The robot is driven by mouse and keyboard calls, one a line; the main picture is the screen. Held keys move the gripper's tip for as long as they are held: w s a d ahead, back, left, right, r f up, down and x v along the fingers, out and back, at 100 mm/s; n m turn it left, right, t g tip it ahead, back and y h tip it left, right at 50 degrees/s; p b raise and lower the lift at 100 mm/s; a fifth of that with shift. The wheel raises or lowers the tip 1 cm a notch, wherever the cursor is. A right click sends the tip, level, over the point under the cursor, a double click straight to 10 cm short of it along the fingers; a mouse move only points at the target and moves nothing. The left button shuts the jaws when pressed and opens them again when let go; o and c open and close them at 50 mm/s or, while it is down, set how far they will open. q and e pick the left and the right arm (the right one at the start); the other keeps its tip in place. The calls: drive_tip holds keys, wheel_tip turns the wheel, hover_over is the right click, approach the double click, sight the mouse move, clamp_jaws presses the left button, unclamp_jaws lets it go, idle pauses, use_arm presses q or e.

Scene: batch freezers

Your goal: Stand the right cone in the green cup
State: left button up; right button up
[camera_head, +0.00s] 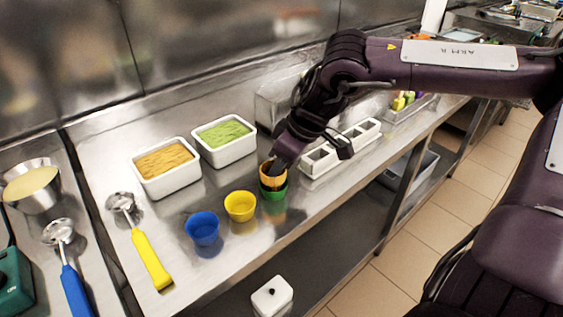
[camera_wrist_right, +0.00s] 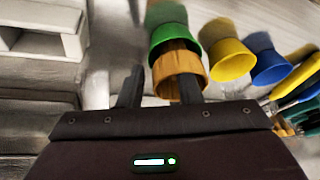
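The orange-tan cone (camera_head: 273,180) stands with its narrow end in the green cup (camera_head: 273,194), its wide rim up. In the wrist view the cone (camera_wrist_right: 178,62) leads into the mouth of the green cup (camera_wrist_right: 170,36). My right gripper (camera_head: 273,168) is at the cone's rim. In the wrist view its fingers (camera_wrist_right: 158,86) are apart, one left of the cone and one overlapping its mouth; the gap looks wider than the cone's wall. My left gripper is out of view.
A yellow cup (camera_head: 240,206) and a blue cup (camera_head: 202,229) stand left of the green cup. White tubs of orange (camera_head: 166,182) and green (camera_head: 226,148) filling stand behind. A light holder with square openings (camera_head: 321,168) is to the right. A yellow-handled scoop (camera_head: 151,262) lies at left.

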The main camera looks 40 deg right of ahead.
drive_tip(key=shift+r, duration=0.3)
drive_tip(key=shift+d+r, duration=0.1)
drive_tip(key=shift+r, duration=0.15)
drive_tip(key=v, duration=1.1)
drive_tip(key=shift+r, duration=0.2)
drive_tip(key=shift+s+r, duration=0.1)
drive_tip(key=shift+s, duration=0.05)
